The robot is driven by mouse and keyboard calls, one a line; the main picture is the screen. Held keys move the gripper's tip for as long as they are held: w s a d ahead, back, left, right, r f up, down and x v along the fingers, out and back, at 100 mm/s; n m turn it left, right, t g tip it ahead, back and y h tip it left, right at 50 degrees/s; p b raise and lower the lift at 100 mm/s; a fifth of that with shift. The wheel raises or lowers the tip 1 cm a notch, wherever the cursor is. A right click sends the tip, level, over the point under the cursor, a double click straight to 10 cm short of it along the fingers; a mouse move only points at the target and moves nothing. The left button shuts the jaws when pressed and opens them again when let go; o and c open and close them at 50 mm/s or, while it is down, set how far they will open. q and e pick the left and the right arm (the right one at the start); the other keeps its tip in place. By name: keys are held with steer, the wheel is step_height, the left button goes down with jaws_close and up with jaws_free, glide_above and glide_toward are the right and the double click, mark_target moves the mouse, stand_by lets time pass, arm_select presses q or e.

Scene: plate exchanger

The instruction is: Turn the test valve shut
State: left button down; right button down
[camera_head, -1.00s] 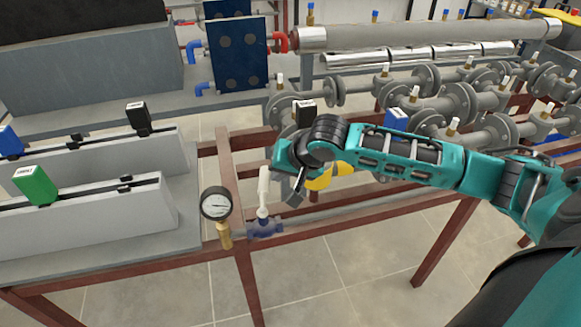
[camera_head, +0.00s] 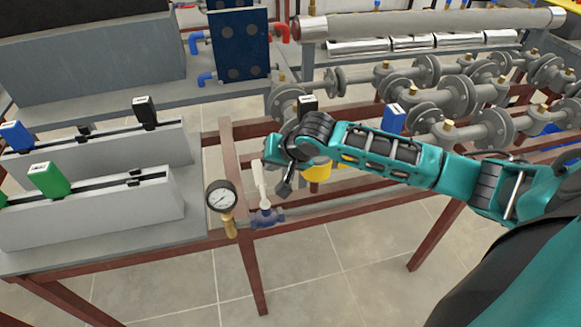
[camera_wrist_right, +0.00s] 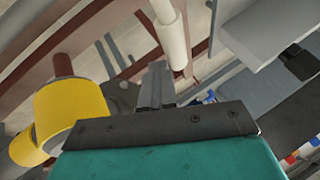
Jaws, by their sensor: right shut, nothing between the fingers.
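The test valve has a blue body (camera_head: 267,216) on a pipe beside a pressure gauge (camera_head: 221,197). Its white lever (camera_head: 259,180) stands nearly upright, its top leaning slightly left. My right gripper (camera_head: 284,188) is shut and empty, just right of the lever. In the right wrist view, the shut fingers (camera_wrist_right: 156,86) point toward the white lever (camera_wrist_right: 172,36), which lies just beyond and to the right of them. I cannot tell whether they touch it. My left gripper is not in view.
Grey rails with a green block (camera_head: 47,180) and a blue block (camera_head: 15,136) stand at the left. A yellow part (camera_wrist_right: 70,107) is close to my right gripper. Red frame beams (camera_head: 250,250) and flanged pipes (camera_head: 455,97) surround the area.

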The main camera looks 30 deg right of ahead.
steer(key=shift+r, duration=0.15)
steer(key=p+v, duration=0.1)
steer(key=v, duration=1.1)
steer(key=shift+s+r, duration=0.2)
steer(key=shift+s, duration=0.1)
steer(key=s+a+f+n+g, duration=0.1)
steer(key=s+a+f+n, duration=0.4)
steer(key=s+a+f, duration=0.3)
steer(key=s+d+f+n+g+h, duration=0.1)
steer(key=s+d+f+n+g, duration=0.15)
steer(key=s, duration=0.85)
steer(key=w+a+f+n+t+y, duration=0.1)
steer(key=w+a+f+t, duration=0.2)
steer(key=w+f+t, duration=0.4)
steer(key=shift+f, duration=1)
steer(key=shift+a+n, duration=0.15)
steer(key=shift+n, duration=0.1)
